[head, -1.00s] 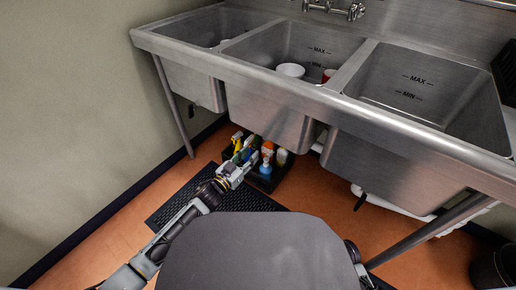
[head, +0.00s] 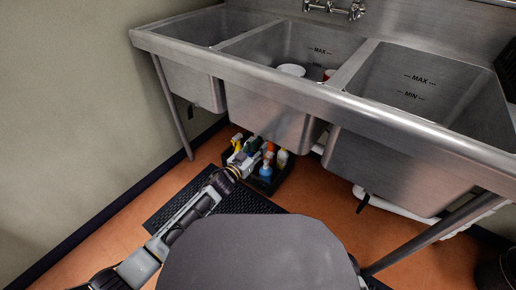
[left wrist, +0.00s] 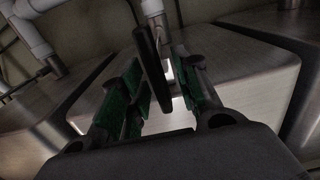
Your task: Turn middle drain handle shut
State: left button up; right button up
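In the left wrist view a long black drain handle (left wrist: 153,62) hangs between the two green-padded fingers of my left gripper (left wrist: 158,95). The fingers stand apart on both sides of it; I cannot tell whether either touches it. A pale drain pipe (left wrist: 152,8) shows above the handle. In the head view my left gripper (head: 246,158) is low, under the front of the middle basin (head: 270,112), by the cleaning bottles. The middle drain handle is hidden there by the basin. Another black handle (head: 362,203) hangs under the right basin. My right gripper is out of view.
A dark caddy (head: 266,186) with several cleaning bottles stands on the floor close to my left gripper. A black mat (head: 245,203) lies in front of it. Sink legs (head: 174,108) and white piping (head: 400,208) bound the space. A white bowl (head: 291,70) sits in the middle basin.

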pick_arm(q)
jog(key=c, duration=0.7)
grip_shut()
